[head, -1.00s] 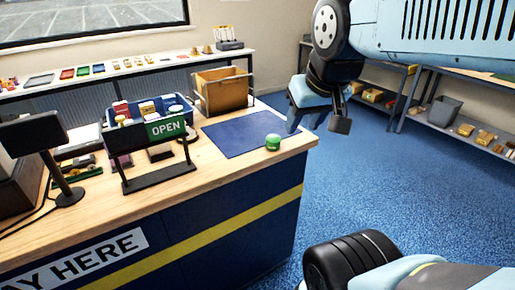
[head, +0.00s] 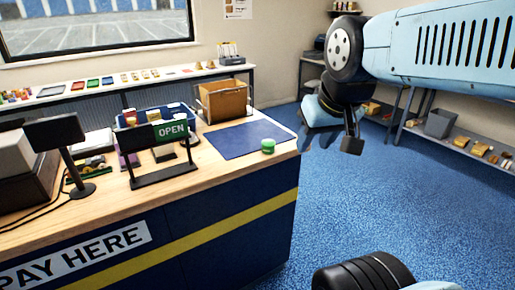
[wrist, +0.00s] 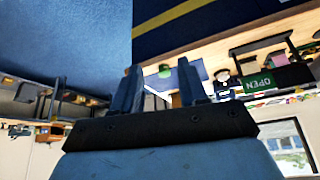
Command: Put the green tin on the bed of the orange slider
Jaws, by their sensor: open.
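The green tin (head: 267,146) is small and round with a pale band. It stands on the wooden counter (head: 110,205) near its right end, at the edge of the blue mat. In the wrist view the tin (wrist: 165,71) shows far off between my fingers. My gripper (head: 320,138) is open and empty, up to the right of the tin and apart from it; its two fingers show in the wrist view (wrist: 158,82). An orange-brown open box (head: 222,101) in a metal frame stands behind the mat; I cannot tell whether it is the orange slider.
The blue mat (head: 238,139) is otherwise clear. A black stand with an OPEN sign (head: 171,130), a blue bin (head: 140,119) of packets and a dark screen (head: 55,131) stand left. A grey tub (head: 440,122) is on the right shelf. Blue floor is open right of the counter.

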